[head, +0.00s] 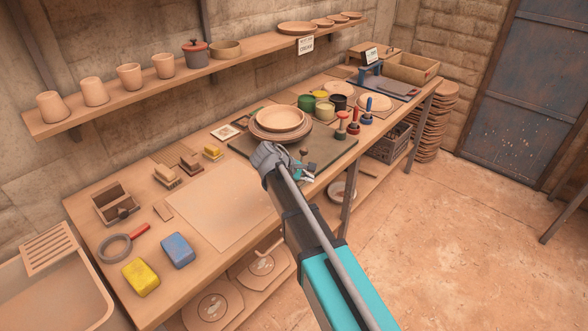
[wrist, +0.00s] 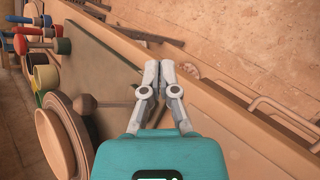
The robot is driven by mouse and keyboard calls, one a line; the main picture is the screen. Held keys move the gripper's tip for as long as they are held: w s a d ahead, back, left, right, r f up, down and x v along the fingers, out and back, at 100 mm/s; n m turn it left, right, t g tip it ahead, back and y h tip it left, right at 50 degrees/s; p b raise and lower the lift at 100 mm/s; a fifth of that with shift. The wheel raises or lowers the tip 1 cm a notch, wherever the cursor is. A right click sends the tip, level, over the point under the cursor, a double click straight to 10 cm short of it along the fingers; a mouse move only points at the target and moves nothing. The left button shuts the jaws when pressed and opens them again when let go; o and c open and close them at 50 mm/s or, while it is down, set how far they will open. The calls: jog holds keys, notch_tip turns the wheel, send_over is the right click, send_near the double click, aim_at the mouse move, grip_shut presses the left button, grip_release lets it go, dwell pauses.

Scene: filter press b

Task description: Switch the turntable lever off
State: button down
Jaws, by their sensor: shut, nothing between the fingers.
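The turntable (head: 266,135) sits on a dark green board (head: 330,148) on the workbench, with a pale clay dish (head: 278,118) on top. In the wrist view the turntable (wrist: 75,125) and dish (wrist: 52,140) are at the lower left. A small dark knob (head: 304,151), which looks like the turntable lever, stands on the board's front part. It shows in the wrist view (wrist: 86,104) beside the turntable. My gripper (head: 310,174) is by the board's front edge, near the knob but apart from it. In the wrist view its fingers (wrist: 160,66) are shut and empty.
Glaze pots (head: 323,110) and upright-handled tools (head: 353,123) stand right of the turntable. Sponges (head: 178,250), a pale board (head: 225,205) and a wooden box (head: 115,203) lie to the left. A wall shelf (head: 190,75) runs above. The floor in front is free.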

jog(key=s+d+f+m+g+y, duration=0.2)
jog(key=s+d+f+m+y, duration=0.1)
jog(key=s+d+m, duration=0.4)
jog(key=s+d+f+m+g+y, duration=0.2)
jog(key=s+d+m+y, duration=0.3)
jog(key=s+d, duration=0.5)
jog(key=s+f+m, duration=0.1)
jog(key=s+m, duration=0.1)
jog(key=shift+s+d, duration=0.2)
jog(key=shift+s, duration=0.15)
jog(key=shift+a, duration=0.2)
